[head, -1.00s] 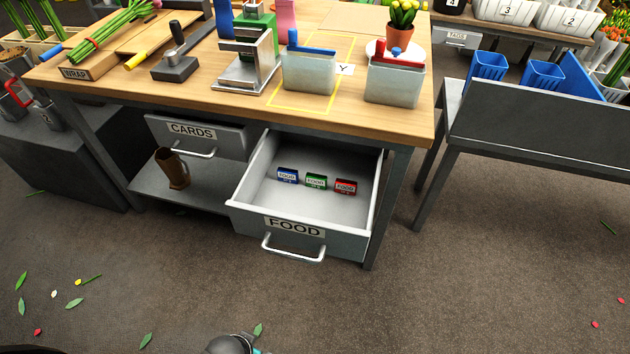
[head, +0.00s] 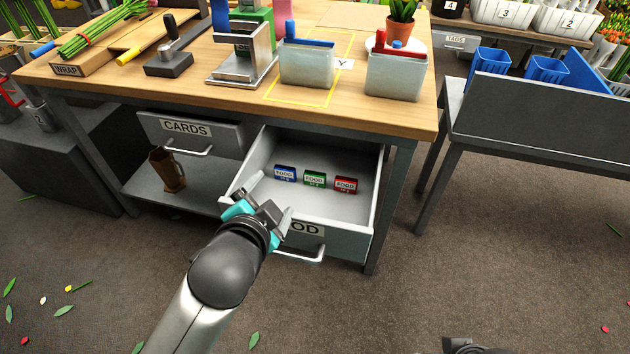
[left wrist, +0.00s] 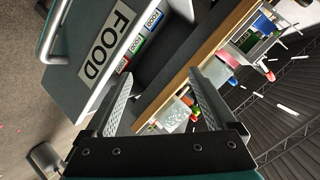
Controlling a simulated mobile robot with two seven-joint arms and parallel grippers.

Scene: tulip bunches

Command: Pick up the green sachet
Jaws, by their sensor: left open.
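The green sachet (head: 315,179) lies in the open FOOD drawer (head: 262,152), between a blue sachet (head: 285,173) and a red sachet (head: 346,185). All three have white labels. My left gripper (head: 272,195) is at the drawer's front left, over the front wall, apart from the sachets. Its jaws are open and empty. In the left wrist view the open fingers (left wrist: 160,80) show with the green sachet (left wrist: 136,43) beyond and to the left of them. A dark part at the bottom of the head view seems to be mine; my right gripper's fingers do not show.
The wooden tabletop (head: 180,92) overhangs the drawer's back. Two grey containers with blue and red lids (head: 395,78) stand on it. The drawer floor before the sachets is bare.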

